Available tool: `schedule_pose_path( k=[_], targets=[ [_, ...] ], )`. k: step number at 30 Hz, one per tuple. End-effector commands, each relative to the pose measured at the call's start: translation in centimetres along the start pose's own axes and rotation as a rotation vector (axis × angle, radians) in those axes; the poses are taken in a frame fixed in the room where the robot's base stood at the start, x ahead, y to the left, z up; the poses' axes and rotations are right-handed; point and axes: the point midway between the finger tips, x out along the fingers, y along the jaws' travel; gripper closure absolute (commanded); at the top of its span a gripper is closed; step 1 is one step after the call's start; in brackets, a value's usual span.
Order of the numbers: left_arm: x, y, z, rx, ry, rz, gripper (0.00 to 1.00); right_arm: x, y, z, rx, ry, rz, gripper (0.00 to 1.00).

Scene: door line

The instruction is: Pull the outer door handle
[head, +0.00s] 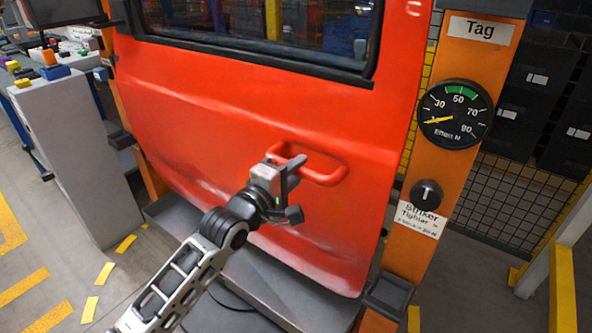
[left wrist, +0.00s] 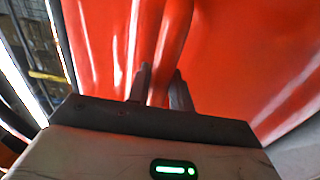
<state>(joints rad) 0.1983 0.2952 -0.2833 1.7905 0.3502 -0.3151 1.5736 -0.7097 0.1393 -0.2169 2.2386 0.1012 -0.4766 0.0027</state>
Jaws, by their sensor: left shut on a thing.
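The red car door (head: 230,110) is held upright in an orange frame. Its outer handle (head: 327,178) is a red loop on the right half of the door. My left gripper (head: 290,166) is at the left end of the handle, shut on it. In the left wrist view the two dark fingertips of my left gripper (left wrist: 159,86) stand on either side of the red handle bar (left wrist: 174,40). The gripper body hides part of the handle's left end in the head view. My right gripper is in neither view.
The right orange post carries a round dial gauge (head: 455,114), a black knob (head: 426,195) labelled striker tighter, and a "Tag" sign (head: 481,30). A grey cabinet (head: 70,150) stands at the left. A grey base (head: 290,300) lies below the door. Mesh fencing stands at the right.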

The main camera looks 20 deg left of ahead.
Motion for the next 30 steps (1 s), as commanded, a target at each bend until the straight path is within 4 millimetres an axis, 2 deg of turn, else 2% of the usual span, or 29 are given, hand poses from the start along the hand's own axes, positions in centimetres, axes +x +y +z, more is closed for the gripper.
schedule_pose_path(
  k=[26,27,30],
  targets=[
    [1.2,-0.3,0.1,-0.002,-0.003,-0.007,1.0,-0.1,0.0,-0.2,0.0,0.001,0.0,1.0],
    [1.2,-0.3,0.1,-0.002,-0.003,-0.007,0.76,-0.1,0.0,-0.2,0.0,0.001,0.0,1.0],
    [1.2,-0.3,0.1,-0.002,-0.002,-0.006,0.48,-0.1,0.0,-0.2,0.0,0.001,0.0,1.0]
  ],
)
